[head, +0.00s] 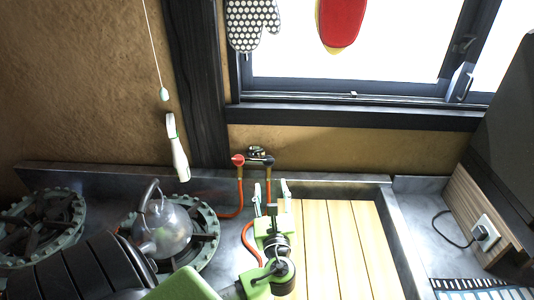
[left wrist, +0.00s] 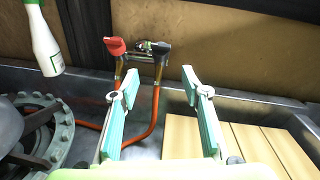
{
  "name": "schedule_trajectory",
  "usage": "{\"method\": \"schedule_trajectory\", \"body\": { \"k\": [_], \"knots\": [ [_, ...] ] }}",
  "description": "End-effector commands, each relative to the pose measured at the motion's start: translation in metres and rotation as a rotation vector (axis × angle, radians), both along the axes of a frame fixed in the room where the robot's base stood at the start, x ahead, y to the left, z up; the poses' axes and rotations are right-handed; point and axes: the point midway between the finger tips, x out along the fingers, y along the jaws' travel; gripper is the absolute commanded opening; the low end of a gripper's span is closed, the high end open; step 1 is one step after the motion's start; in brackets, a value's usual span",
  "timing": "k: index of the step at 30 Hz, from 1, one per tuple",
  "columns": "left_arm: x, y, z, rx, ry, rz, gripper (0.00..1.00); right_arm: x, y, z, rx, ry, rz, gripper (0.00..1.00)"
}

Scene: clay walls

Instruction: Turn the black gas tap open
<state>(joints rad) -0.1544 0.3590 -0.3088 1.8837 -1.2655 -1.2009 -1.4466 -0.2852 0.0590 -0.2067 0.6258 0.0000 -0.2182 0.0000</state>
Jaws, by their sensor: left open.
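The black gas tap (head: 268,161) sits low on the clay wall below the window, just right of the red gas tap (head: 238,160). An orange hose hangs below each tap. In the left wrist view the black tap (left wrist: 157,48) shows beyond and between my fingertips, with the red tap (left wrist: 115,46) to its left. My left gripper (head: 271,187) is open and empty, in front of and below the black tap in the picture, apart from it. Its two green fingers also show in the left wrist view (left wrist: 160,88). My right gripper is not in view.
A glass kettle (head: 165,225) stands on a burner at the left. A white spray bottle (head: 178,148) is in front of the wall, left of the taps. A wooden board (head: 335,240) lies right of my gripper. A socket with a cable (head: 484,233) is at the right.

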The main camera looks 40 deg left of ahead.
Motion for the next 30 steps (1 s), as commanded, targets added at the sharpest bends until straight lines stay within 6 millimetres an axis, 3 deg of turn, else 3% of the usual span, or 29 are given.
{"method": "schedule_trajectory", "body": {
  "k": [5,12,21,30],
  "knots": [
    [0.015,0.016,0.003,0.005,-0.001,0.001,0.42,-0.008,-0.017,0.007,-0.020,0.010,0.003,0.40],
    [0.051,0.054,0.003,0.003,0.000,0.002,0.42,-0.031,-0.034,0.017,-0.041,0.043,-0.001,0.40],
    [0.085,0.090,0.001,0.001,0.000,0.001,0.42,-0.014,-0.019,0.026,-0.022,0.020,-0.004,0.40],
    [0.093,0.099,-0.001,-0.002,-0.001,0.001,0.42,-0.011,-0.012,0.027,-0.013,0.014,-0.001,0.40]
  ]
}}
